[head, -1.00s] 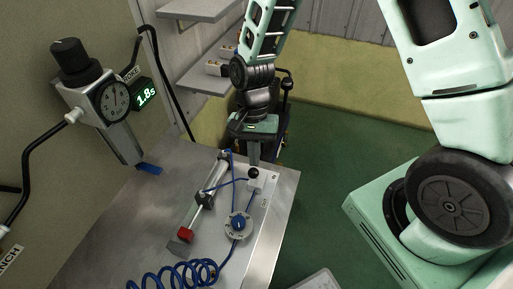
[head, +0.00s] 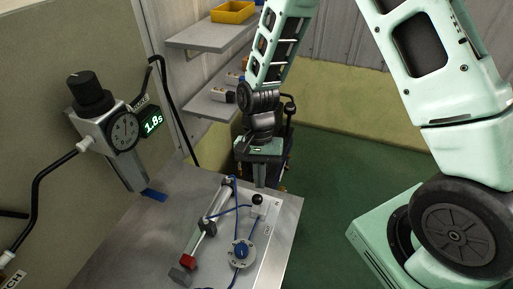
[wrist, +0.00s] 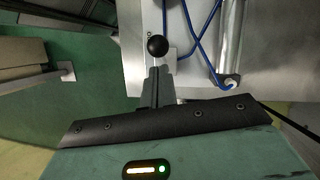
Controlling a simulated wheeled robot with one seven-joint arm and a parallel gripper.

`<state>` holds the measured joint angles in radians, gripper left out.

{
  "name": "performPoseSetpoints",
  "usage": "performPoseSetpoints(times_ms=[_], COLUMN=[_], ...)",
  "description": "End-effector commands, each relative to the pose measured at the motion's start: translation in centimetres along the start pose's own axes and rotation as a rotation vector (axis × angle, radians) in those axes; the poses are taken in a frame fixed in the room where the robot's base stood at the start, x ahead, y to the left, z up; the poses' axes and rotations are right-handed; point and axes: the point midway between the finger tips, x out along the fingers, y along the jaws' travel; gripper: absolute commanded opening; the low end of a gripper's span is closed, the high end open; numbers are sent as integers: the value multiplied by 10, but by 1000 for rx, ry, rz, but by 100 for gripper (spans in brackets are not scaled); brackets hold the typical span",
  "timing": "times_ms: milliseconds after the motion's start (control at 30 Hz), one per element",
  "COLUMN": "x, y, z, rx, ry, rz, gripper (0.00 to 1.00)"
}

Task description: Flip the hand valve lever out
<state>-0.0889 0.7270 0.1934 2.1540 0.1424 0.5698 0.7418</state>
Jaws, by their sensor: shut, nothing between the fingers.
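The hand valve is a small pale block (head: 263,209) with a lever ending in a black ball knob (head: 257,199), near the right edge of the metal bench top. In the wrist view the black knob (wrist: 157,47) shows just beyond the fingertips, in line with them. The lever's stem is largely hidden there. My gripper (head: 259,186) is above the bench's far edge, pointing down behind the knob. Its fingers are together and empty in the wrist view (wrist: 157,75). I cannot tell whether they touch the knob.
A cylinder (head: 217,203) with a red block lies left of the valve. A round blue-centred fitting (head: 241,250) and blue hoses are nearer. A gauge (head: 124,131) and a 1.8s display (head: 152,124) are on the left panel.

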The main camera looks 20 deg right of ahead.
Motion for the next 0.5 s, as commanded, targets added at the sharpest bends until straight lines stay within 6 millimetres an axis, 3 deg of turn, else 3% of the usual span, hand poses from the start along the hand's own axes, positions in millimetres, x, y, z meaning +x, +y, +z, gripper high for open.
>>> performPoseSetpoints(times_ms=[33,167,500], x=[-13,-31,-98], y=[1,0,-1], z=[0,-5,4], rx=[1,-5,-2], ry=[1,6,9], rz=[-3,-7,-10], gripper=[0,0,0])
